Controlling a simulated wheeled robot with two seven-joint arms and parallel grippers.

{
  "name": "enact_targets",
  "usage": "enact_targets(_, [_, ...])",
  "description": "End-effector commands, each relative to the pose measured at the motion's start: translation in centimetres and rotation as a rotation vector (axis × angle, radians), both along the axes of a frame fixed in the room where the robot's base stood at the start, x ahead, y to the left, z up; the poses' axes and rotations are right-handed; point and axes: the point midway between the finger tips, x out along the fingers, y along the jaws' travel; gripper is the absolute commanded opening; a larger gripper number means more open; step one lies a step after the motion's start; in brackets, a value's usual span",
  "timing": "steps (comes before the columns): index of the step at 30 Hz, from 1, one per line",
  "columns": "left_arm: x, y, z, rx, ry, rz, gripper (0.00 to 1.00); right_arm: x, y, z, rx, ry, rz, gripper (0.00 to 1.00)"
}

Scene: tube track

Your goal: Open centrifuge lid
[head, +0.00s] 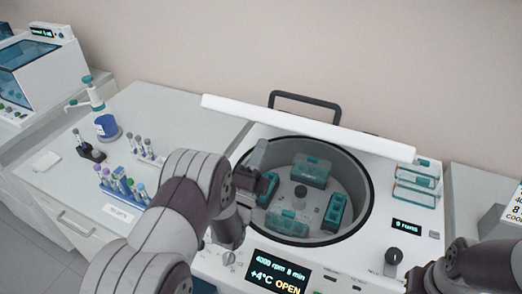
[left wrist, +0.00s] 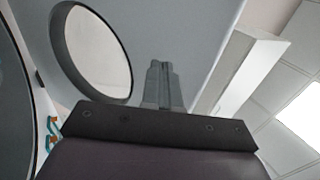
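The centrifuge (head: 335,262) has its lid (head: 300,127) raised; I see it almost edge-on as a long white bar behind the bowl, with a dark handle (head: 305,97) above it. The display (head: 278,276) reads "OPEN". The open bowl shows a rotor with teal buckets (head: 311,170). My left gripper (head: 260,152) is over the bowl's left side, below the lid. In the left wrist view its fingers (left wrist: 163,84) are together with nothing seen between them, in front of the lid's underside (left wrist: 180,35) and its round window (left wrist: 92,52). My right gripper is not clearly seen.
Spare teal buckets (head: 416,185) sit at the centrifuge's right. My right arm (head: 482,264) is at the lower right.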

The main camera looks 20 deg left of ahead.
Motion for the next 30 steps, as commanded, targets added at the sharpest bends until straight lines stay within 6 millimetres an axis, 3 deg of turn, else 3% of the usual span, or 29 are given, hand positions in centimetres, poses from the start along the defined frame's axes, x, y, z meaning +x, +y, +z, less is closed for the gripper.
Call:
enact_targets(17, [0.1, 0.0, 0.1, 0.0, 0.0, 0.0, 0.0, 0.0, 0.0, 0.1, 0.0, 0.0, 0.0, 0.0])
enact_targets(30, [3.9, -0.1, 4.4, 0.0, -0.001, 0.0, 0.0, 0.0, 0.0, 0.9, 0.0, 0.0, 0.0, 0.0])
